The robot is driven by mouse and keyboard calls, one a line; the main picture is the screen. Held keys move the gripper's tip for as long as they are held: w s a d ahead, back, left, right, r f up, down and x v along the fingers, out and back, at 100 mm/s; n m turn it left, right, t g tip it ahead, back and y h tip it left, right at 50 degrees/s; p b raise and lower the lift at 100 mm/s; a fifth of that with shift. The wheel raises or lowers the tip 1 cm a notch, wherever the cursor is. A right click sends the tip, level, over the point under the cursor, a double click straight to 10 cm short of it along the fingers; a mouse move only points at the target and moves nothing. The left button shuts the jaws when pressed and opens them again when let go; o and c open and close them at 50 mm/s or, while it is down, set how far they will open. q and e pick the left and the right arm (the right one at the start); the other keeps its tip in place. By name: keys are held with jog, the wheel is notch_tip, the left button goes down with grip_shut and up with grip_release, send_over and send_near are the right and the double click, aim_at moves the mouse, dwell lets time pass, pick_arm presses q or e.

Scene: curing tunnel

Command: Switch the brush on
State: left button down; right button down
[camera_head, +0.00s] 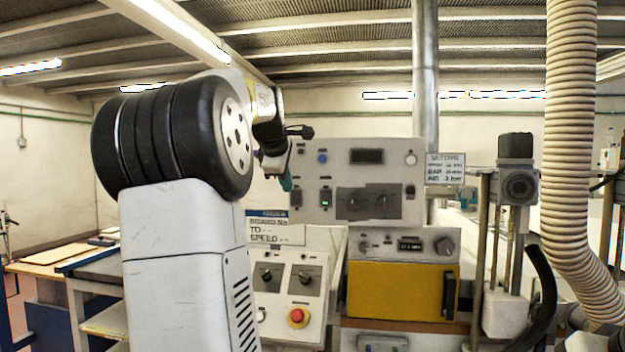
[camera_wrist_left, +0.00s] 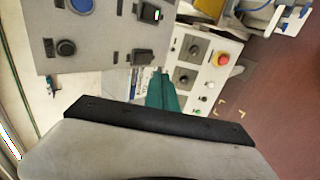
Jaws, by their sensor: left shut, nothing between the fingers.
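The grey upper control panel (camera_head: 345,160) holds a blue button (camera_head: 322,158), a dark rocker switch (camera_head: 296,198), a green-lit rocker switch (camera_head: 326,198) and a dark display. My left gripper (camera_head: 286,182) is shut and empty, its teal fingertips at the panel's left edge, close to the dark rocker switch. In the left wrist view my teal fingers (camera_wrist_left: 163,90) point past the panel's edge, with a lit switch (camera_wrist_left: 149,12) farther up. I cannot tell whether the fingers touch the panel. I cannot read which switch is for the brush. My right gripper is not in view.
Below is a lower panel (camera_head: 290,270) with two black knobs and a red button (camera_head: 298,317). A yellow-fronted box (camera_head: 395,290) stands to its right. A ribbed hose (camera_head: 572,140) hangs at far right. My left arm covers the left middle.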

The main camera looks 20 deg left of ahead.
aim_at(296, 197)
pick_arm(q)
jog(key=shift+w+a+f, duration=0.35)
jog(key=shift+w+f, duration=0.4)
jog(key=shift+w, duration=0.6)
jog(key=shift+w+a+f, duration=0.3)
jog(key=shift+w+f, duration=0.45)
jog(key=shift+w, duration=0.55)
jog(key=shift+w+a+f, duration=0.35)
jog(key=shift+w+f, duration=0.4)
jog(key=shift+w, duration=0.6)
jog(key=shift+w+f, duration=0.1)
jog(key=shift+w, duration=0.1)
jog(key=shift+r, duration=0.95)
